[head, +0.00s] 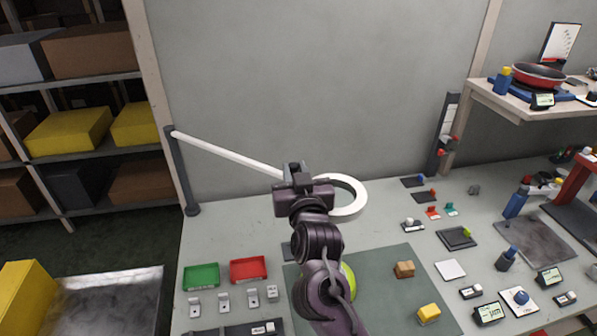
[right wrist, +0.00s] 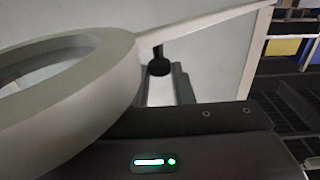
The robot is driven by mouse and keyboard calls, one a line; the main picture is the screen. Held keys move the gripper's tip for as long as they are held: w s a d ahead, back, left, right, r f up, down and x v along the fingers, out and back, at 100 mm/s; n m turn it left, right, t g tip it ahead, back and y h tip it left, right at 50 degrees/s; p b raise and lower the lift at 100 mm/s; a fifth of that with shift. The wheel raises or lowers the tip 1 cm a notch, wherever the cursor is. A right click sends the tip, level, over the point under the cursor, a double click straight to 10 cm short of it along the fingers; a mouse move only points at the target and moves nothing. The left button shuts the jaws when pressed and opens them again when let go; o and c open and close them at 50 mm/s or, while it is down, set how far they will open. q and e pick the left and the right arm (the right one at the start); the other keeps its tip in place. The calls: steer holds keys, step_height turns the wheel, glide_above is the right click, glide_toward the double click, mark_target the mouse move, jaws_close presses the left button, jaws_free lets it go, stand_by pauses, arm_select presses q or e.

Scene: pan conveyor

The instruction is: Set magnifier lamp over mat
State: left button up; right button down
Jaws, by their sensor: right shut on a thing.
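The magnifier lamp is a white ring head (head: 352,198) on a long white arm (head: 225,150), which runs from a dark post (head: 181,175) at the table's back left. My right gripper (head: 300,180) is at the ring's left side, where the arm meets it, and is shut on the lamp. The ring also shows large in the right wrist view (right wrist: 100,90). The green mat (head: 380,275) lies on the table nearer to me; the ring appears above and behind its back edge. My right arm hides part of the mat. My left gripper is not in view.
A yellow-green round thing (head: 348,283) on the mat is partly hidden by my arm. A wooden block (head: 404,269) and a yellow block (head: 429,313) sit on the mat. Green (head: 201,276) and red (head: 248,269) trays stand left. Small devices crowd the right side.

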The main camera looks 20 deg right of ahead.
steer(key=c, duration=1.6)
jaws_free()
steer(key=shift+a+f, duration=0.15)
steer(key=shift+a, duration=0.1)
steer(key=o, duration=0.3)
steer(key=shift+s+a, duration=0.1)
steer(key=shift+s, duration=0.1)
steer(key=shift+o, duration=0.2)
steer(key=shift+s, duration=0.35)
steer(key=s+a+b, duration=0.1)
steer(key=s+b, duration=0.1)
steer(key=s, duration=0.5)
steer(key=shift+a, duration=0.15)
